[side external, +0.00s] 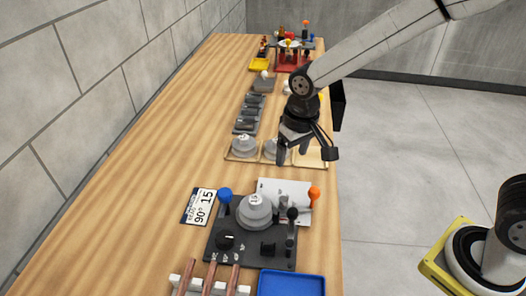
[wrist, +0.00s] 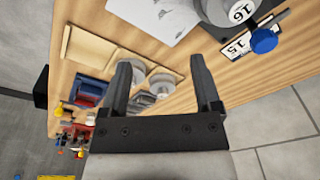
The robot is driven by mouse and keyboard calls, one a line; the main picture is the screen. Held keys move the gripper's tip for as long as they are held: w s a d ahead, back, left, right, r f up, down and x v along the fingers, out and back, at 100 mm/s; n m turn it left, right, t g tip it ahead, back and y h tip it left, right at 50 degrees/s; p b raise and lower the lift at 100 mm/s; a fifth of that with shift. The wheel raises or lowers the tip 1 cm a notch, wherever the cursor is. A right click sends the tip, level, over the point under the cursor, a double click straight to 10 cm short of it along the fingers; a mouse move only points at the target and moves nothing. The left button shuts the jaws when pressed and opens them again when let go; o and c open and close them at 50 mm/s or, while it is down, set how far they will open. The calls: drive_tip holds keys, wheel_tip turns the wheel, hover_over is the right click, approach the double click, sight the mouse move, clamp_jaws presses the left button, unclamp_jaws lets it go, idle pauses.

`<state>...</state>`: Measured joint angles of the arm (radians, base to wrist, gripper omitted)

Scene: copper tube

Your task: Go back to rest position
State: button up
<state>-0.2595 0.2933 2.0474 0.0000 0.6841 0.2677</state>
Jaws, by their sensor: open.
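My gripper (side external: 290,150) hangs over the right part of the wooden bench, above the light wooden tray (side external: 312,157) with grey round dies. In the wrist view my gripper (wrist: 160,75) has its two dark fingers spread apart with nothing between them. Copper tubes (side external: 212,278) lie in a white rack (side external: 176,283) at the front edge of the picture. My gripper is apart from the fixture and tubes.
A blue tray (side external: 291,283) sits at the front right. A sign (side external: 200,206) reading 90° 15 and a white sheet (side external: 270,185) lie by the fixture. Dark blocks (side external: 248,112) and a red stand (side external: 293,58) are farther back. A brick wall (side external: 100,70) borders the left.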

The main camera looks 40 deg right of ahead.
drive_tip(key=s+d+f+t, duration=0.1)
drive_tip(key=s+d+f, duration=0.1)
drive_tip(key=s+d, duration=0.8)
drive_tip(key=shift+s+d+f, duration=0.2)
drive_tip(key=shift+s+f, duration=0.2)
drive_tip(key=shift+s, duration=0.15)
